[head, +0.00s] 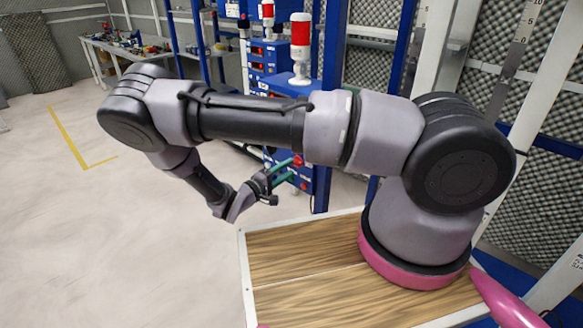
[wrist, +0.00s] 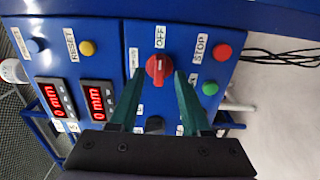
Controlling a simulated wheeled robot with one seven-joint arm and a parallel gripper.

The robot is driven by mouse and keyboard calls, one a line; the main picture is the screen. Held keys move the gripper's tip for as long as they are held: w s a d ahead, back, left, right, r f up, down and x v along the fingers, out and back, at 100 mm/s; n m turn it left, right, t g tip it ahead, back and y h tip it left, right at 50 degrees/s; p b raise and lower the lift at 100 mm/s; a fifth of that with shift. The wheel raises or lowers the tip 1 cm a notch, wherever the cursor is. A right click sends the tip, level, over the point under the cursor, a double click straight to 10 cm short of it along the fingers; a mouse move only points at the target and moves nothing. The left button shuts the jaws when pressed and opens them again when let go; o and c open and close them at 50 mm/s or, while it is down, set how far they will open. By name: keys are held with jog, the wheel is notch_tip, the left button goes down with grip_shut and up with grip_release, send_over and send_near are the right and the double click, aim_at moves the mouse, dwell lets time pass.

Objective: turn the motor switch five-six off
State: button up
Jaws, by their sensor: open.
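A red rotary switch (wrist: 158,69) sits on a blue control panel (wrist: 224,42) in the wrist view, below a label reading OFF (wrist: 160,36). Its handle looks roughly upright in the picture; the exact pointer setting is hard to tell. The other labels around it are too small or covered to read, so I cannot confirm which motor it serves. My gripper (wrist: 161,78) is open, its two green fingers reaching up to either side of the red switch. Contact cannot be told. In the head view my gripper (head: 292,169) is at the blue panel's front, partly behind my arm.
Right of the switch are a red STOP button (wrist: 222,52) and a green button (wrist: 210,88). To the left are a yellow RESET button (wrist: 87,48), a blue button (wrist: 36,45) and two red displays. A red-and-white signal lamp (head: 300,45) stands above the panel. Open floor lies left.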

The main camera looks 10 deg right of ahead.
jog(key=v, duration=0.8)
jog(key=s+d+r+m+g+y, duration=0.1)
jog(key=d+r+m+g+y, duration=0.25)
jog(key=r, duration=0.55)
jog(key=s+d+r+m+g+y, duration=0.2)
jog(key=d+r+g+y, duration=0.15)
jog(key=r, duration=0.65)
jog(key=s+d+r+m+g+y, duration=0.1)
jog(key=d+r+m+g+y, duration=0.2)
jog(key=r, duration=0.6)
jog(key=s+d+r+m+t+y, duration=0.1)
jog(key=s+d+r+t+y, duration=0.1)
jog(key=s+r, duration=0.3)
jog(key=s+d+r+m+t+y, duration=0.1)
jog(key=s+r+t+y, duration=0.4)
jog(key=r, duration=0.8)
jog(key=shift+s+d+r, duration=0.3)
jog(key=shift+s+d, duration=0.5)
jog(key=shift+s, duration=0.05)
